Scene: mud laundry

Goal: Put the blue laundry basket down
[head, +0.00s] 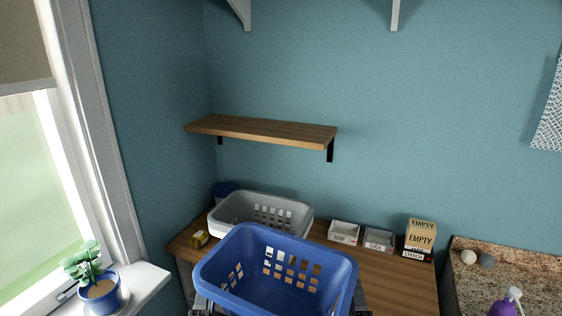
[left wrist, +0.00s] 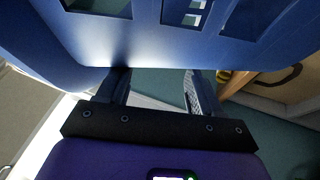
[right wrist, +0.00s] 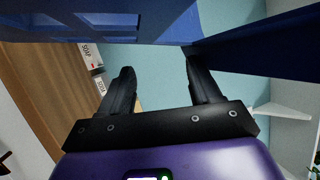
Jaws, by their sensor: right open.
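The blue laundry basket (head: 300,302) is upright in the head view, over the near left part of the wooden counter (head: 392,282). Its underside is out of frame, so I cannot tell whether it touches the counter. My left gripper (head: 200,304) is at its left side; in the left wrist view (left wrist: 157,85) its fingers are apart, with the tips partly hidden by the basket (left wrist: 120,35). My right gripper (head: 362,302) is at its right side; in the right wrist view (right wrist: 160,72) its fingers are open, close to the basket (right wrist: 60,20).
A grey-white basket (head: 228,215) stands just behind the blue one. Small labelled boxes (head: 344,232) and an EMPTY box (head: 420,234) line the counter's back. A yellow item (head: 200,239) is at left. A wooden shelf (head: 262,130) hangs above. A potted plant (head: 100,288) is on the sill.

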